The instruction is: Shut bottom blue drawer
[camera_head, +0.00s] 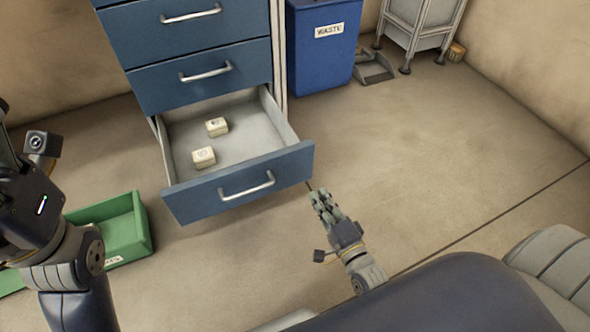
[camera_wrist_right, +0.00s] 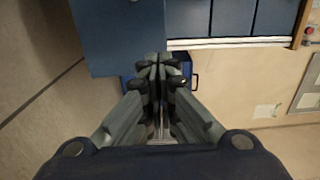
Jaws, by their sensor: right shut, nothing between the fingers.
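The bottom blue drawer (camera_head: 240,187) of the blue cabinet (camera_head: 200,43) is pulled out in the head view. Its grey inside shows, with two small pale boxes (camera_head: 204,157) in it. Its front has a metal bar handle (camera_head: 247,187). My right gripper (camera_head: 322,197) is shut and empty, in front of the drawer near the right end of its front. It also shows in the right wrist view (camera_wrist_right: 158,62), with blue panels beyond its fingertips. I cannot tell whether it touches the drawer. My left arm is at the left edge; its gripper fingers are not visible.
A green bin (camera_head: 121,232) lies on the floor left of the drawer. A blue waste bin (camera_head: 321,48) stands right of the cabinet, with a grey metal stand (camera_head: 420,28) beyond it. The floor right of the drawer is clear.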

